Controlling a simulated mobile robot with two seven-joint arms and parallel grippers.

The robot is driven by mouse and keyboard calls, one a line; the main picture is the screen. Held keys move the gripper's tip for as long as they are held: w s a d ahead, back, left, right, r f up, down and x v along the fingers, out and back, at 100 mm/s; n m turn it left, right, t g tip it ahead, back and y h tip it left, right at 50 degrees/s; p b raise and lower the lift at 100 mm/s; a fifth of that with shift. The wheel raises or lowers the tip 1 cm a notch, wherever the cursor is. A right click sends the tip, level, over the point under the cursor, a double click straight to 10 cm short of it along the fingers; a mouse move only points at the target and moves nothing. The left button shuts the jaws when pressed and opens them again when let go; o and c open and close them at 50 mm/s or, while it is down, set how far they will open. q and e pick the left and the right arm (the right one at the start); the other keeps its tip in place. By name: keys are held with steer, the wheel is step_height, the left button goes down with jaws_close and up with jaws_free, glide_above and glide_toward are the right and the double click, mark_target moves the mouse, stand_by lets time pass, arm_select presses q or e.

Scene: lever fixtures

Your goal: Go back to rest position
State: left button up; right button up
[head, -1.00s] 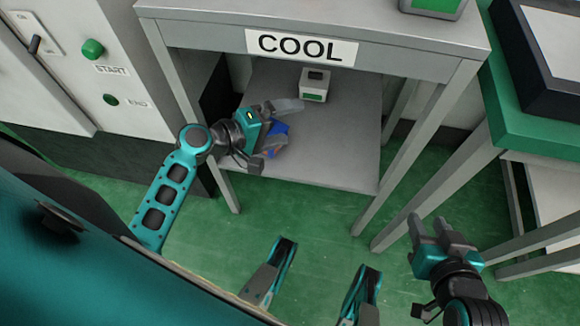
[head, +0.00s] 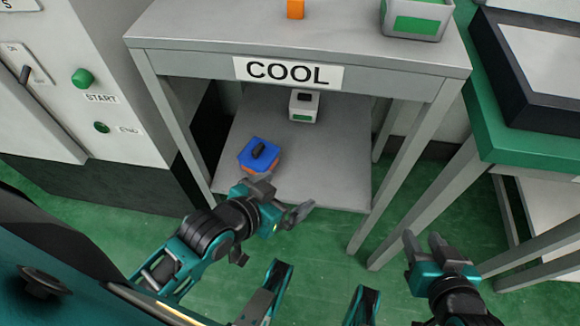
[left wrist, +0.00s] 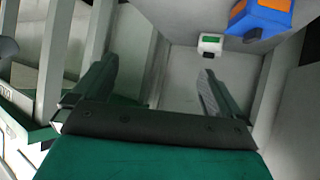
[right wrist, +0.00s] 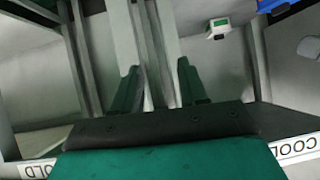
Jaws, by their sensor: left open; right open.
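My left gripper (head: 284,200) is open and empty in the head view, in front of the lower shelf of the COOL table. It also shows open in the left wrist view (left wrist: 148,92). My right gripper (head: 424,246) is open and empty at the lower right of the head view, over the green floor. The right wrist view shows its fingers (right wrist: 158,88) apart with nothing between. A blue and orange block (head: 260,155) with a dark handle sits on the lower shelf, just beyond the left gripper and apart from it.
The grey COOL table (head: 190,60) has a lower shelf (head: 335,165) holding a small white and green box (head: 304,105). A white machine with a green START button (head: 82,78) stands left. A green table (head: 520,142) stands right. Green floor is clear in front.

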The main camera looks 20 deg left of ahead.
arm_select(q)
steer(key=s+a+r+y+p, duration=0.1)
steer(key=a+r+p, duration=0.3)
steer(key=r+p, duration=0.9)
steer(key=s+p, duration=0.1)
steer(key=p, duration=0.5)
steer(key=shift+a+r+p, duration=0.15)
steer(key=shift+r+p, duration=0.15)
steer(key=shift+p, duration=0.1)
arm_select(e)
steer(key=s+d+r+h, duration=0.1)
steer(key=d+r, duration=0.3)
steer(key=r, duration=0.9)
steer(key=shift+s+r, duration=0.2)
steer(key=shift+s, duration=0.3)
